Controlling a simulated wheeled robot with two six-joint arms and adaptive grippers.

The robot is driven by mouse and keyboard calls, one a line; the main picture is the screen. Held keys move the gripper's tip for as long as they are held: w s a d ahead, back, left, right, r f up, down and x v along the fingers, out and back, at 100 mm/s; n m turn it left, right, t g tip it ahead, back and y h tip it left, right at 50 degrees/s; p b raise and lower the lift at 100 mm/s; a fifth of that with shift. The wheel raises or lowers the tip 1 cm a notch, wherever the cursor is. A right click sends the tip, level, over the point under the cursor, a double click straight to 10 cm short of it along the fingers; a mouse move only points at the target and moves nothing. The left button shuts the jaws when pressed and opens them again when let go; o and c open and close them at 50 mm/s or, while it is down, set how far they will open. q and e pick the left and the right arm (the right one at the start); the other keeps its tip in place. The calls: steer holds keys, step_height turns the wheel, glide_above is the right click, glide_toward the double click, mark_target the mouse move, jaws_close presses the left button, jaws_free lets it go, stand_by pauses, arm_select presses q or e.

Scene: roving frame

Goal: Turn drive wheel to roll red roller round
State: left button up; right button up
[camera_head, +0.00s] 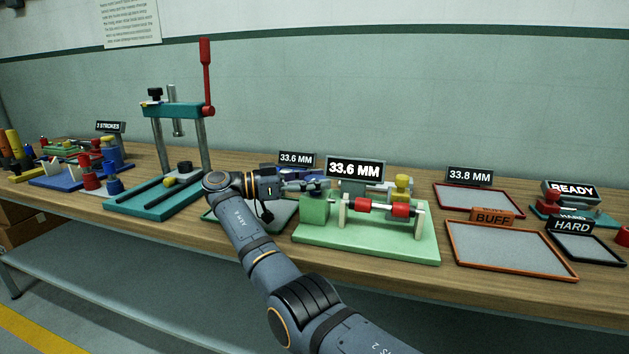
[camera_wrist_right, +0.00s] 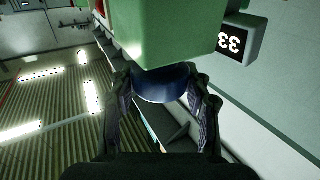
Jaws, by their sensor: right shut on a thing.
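The green fixture (camera_head: 340,242) stands on the bench with a green block (camera_head: 315,209) at its left end. A roller with red sections (camera_head: 400,210) and a pale middle lies level between two white posts. A yellow-topped part (camera_head: 403,185) stands behind it. My right gripper (camera_head: 303,187) reaches the left side of the block. In the wrist view my right gripper (camera_wrist_right: 162,92) is shut on a dark blue round wheel (camera_wrist_right: 163,86) beside the green block (camera_wrist_right: 170,30). Most of the wheel is hidden in the head view. My left gripper is out of view.
A display (camera_head: 354,169) reading 33.6 MM stands behind the fixture. A teal press (camera_head: 170,110) with a red lever stands to the left. An orange-rimmed BUFF tray (camera_head: 512,269) and a red-rimmed tray (camera_head: 480,215) lie to the right. A HARD tray (camera_head: 590,262) sits farther right.

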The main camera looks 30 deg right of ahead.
mark_target(315, 177)
steer(key=shift+f, duration=0.1)
steer(key=o, duration=1.2)
steer(key=shift+d, duration=0.1)
step_height(315, 177, up, 10)
steer(key=shift+r, duration=0.1)
